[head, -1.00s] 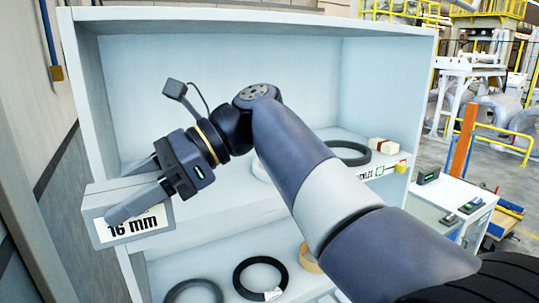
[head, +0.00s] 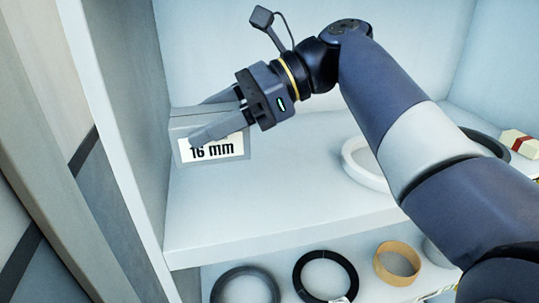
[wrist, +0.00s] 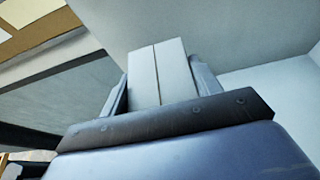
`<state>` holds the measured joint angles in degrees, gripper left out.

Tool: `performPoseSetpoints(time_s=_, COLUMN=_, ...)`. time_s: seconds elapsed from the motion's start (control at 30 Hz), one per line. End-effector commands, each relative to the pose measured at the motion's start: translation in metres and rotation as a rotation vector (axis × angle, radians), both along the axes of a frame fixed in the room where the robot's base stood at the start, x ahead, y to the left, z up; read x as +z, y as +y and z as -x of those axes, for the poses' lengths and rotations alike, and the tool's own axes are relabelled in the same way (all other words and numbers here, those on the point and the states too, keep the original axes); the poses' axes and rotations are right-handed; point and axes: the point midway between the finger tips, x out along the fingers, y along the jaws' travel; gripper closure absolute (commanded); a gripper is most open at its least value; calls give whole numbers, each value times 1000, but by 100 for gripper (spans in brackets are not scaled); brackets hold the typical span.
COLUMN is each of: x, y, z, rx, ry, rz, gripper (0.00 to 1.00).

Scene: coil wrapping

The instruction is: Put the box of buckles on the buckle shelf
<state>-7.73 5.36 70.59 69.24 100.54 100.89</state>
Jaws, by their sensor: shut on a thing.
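The box of buckles (head: 181,123) is grey with a white label reading "16 mm". My gripper (head: 220,115) is shut on it, one finger across the label side and the other behind. In the head view the box is over the left end of the upper shelf (head: 240,205), close to the left side wall. I cannot tell whether its underside touches the shelf. In the wrist view the box top (wrist: 158,72) shows as a pale lid with a seam, between the two fingers. Part of the label is hidden by the finger.
A white ring (head: 358,172), a dark ring and a small cream box with a red band (head: 518,143) are on the upper shelf to the right. Several rings, including a black one (head: 325,275), are on the lower shelf. The upper shelf's left front is clear.

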Motion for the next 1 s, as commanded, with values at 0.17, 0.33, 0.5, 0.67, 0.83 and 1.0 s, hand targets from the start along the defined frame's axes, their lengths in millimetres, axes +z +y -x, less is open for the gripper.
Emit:
performPoseSetpoints(time_s=0.17, x=-24, y=0, z=1, rx=-1, ry=4, rz=1, gripper=78)
performPoseSetpoints(time_s=0.33, x=-49, y=0, z=0, rx=0, ry=2, rz=0, gripper=78)
performPoseSetpoints(time_s=0.5, x=-62, y=0, z=0, rx=0, ry=1, rz=-1, gripper=78)
performPoseSetpoints(time_s=0.67, x=-85, y=0, z=0, rx=-1, ry=4, rz=-1, gripper=78)
performPoseSetpoints(time_s=0.83, x=-98, y=0, z=0, rx=0, ry=1, rz=-1, gripper=78)
performPoseSetpoints(time_s=1.0, x=-99, y=0, z=0, rx=-1, ry=-1, rz=-1, gripper=78)
